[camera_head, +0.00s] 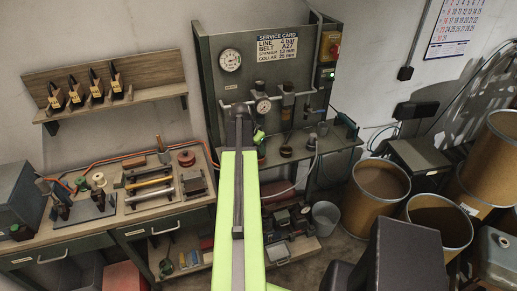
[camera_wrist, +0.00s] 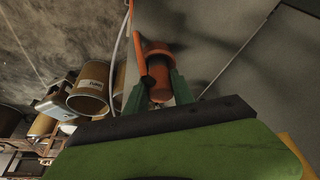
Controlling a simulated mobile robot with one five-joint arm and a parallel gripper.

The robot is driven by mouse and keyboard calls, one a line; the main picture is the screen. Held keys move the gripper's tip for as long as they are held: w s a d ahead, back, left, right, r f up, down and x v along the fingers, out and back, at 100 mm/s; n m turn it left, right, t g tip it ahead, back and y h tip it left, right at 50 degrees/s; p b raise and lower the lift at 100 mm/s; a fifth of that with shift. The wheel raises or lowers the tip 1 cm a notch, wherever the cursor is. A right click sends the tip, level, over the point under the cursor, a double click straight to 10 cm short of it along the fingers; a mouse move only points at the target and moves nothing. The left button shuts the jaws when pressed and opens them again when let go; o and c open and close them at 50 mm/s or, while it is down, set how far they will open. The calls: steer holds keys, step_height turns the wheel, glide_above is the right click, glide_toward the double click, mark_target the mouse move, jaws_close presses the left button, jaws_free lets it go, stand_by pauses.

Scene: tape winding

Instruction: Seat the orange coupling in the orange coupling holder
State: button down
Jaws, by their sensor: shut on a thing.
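In the wrist view an orange coupling (camera_wrist: 156,62), a short cylinder with a side bar, sits between the two dark green fingers of my gripper (camera_wrist: 158,84). The fingers are shut on it. In the head view my bright green arm reaches forward to the service panel, and the green wrist end (camera_head: 258,137) shows just below the panel's small gauge. I cannot make out the orange coupling holder for certain in either view.
The grey service panel (camera_head: 211,75) has gauges, pipes and a narrow shelf. Brown drums (camera_head: 374,192) and a grey bucket (camera_head: 325,217) stand right. A hose (camera_wrist: 120,35) runs near the fingers.

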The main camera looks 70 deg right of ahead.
steer(key=shift+f+b, duration=0.55)
steer(key=shift+f, duration=0.05)
steer(key=c, duration=1.4)
jaws_free()
steer(key=shift+o, duration=0.2)
steer(key=p+v, duration=1)
steer(key=v, duration=0.1)
steer(key=shift+a, duration=0.1)
